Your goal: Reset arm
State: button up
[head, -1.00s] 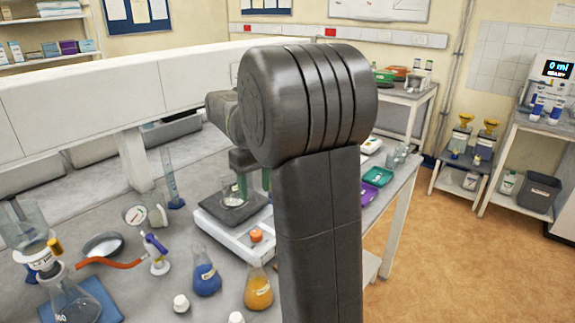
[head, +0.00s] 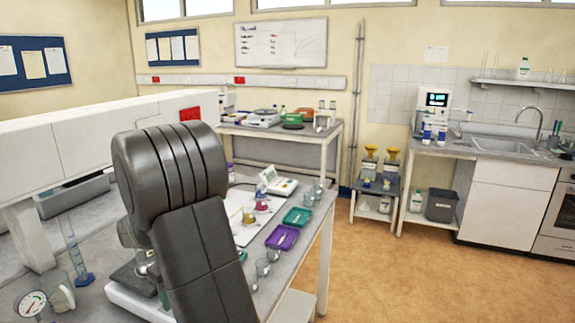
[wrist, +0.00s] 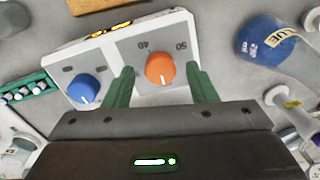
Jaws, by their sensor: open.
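My gripper (wrist: 160,69) is open, with its two green fingers apart in the wrist view. An orange knob (wrist: 160,70) shows between the fingertips; I cannot tell whether the fingers touch it. The knob sits on a white device (wrist: 128,50) with scale marks, and a blue knob (wrist: 84,90) is left of it. In the head view my dark arm (head: 190,220) rises in front and hides most of the gripper and the device.
A flask of blue liquid (wrist: 265,40) stands right of the device in the wrist view. A green rack of vials (wrist: 25,92) lies left. In the head view, a purple tray (head: 282,237) and a teal tray (head: 297,216) lie on the bench. The floor (head: 400,270) at right is clear.

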jog(key=shift+f, duration=0.35)
jog(key=shift+r, duration=0.1)
